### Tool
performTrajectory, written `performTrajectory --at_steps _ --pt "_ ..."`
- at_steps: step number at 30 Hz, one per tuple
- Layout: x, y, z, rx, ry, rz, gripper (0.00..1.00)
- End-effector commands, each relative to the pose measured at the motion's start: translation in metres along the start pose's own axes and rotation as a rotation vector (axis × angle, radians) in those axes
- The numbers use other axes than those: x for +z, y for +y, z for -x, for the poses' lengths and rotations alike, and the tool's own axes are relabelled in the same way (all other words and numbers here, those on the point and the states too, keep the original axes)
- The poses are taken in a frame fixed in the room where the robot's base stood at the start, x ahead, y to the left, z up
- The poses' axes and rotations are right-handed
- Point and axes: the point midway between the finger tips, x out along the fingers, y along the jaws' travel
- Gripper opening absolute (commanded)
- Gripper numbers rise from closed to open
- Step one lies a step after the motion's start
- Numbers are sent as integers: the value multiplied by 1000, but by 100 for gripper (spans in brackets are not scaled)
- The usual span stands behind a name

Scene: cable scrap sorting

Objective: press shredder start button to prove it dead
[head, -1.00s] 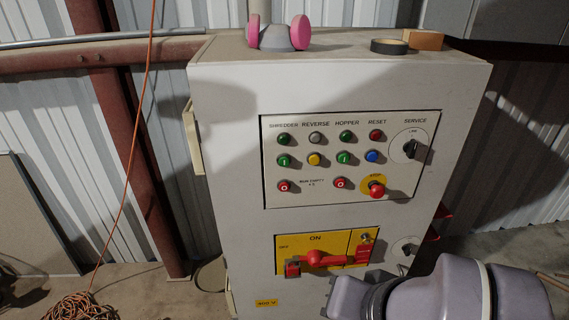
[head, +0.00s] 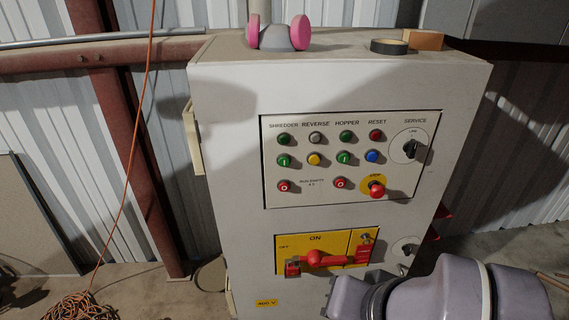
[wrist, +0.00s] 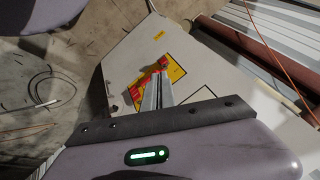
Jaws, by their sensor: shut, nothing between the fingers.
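The grey cabinet (head: 235,180) has a white button panel (head: 320,195). In the wrist view my gripper (wrist: 158,85) is shut and empty, seen against the yellow plate (wrist: 175,72) and red handle (wrist: 138,92); contact cannot be told. The head view does not show the fingers. The shredder buttons are not discernible in the wrist view.
A red mushroom stop (head: 377,188) and SERVICE switch (head: 411,149) are on the panel's right. A respirator (head: 278,35), black tape roll (head: 389,46) and brown block (head: 423,39) lie on top. An orange cable (head: 125,190) hangs left. Space before the panel is clear.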

Motion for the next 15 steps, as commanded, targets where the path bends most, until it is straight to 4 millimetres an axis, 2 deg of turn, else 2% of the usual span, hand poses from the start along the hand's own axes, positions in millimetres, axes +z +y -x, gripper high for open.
performTrajectory --at_steps 2,5,8,10,13,15 --pt "0 -1 0 -1 -3 0 0" --pt "1 -13 1 -29 -70 -14 0" --pt "3 -48 2 -125 -232 -66 0" --pt "-1 -82 4 -233 -357 -132 0" --pt "-24 -127 3 -405 -464 -264 0" --pt "-48 -150 -3 -514 -484 -372 0"
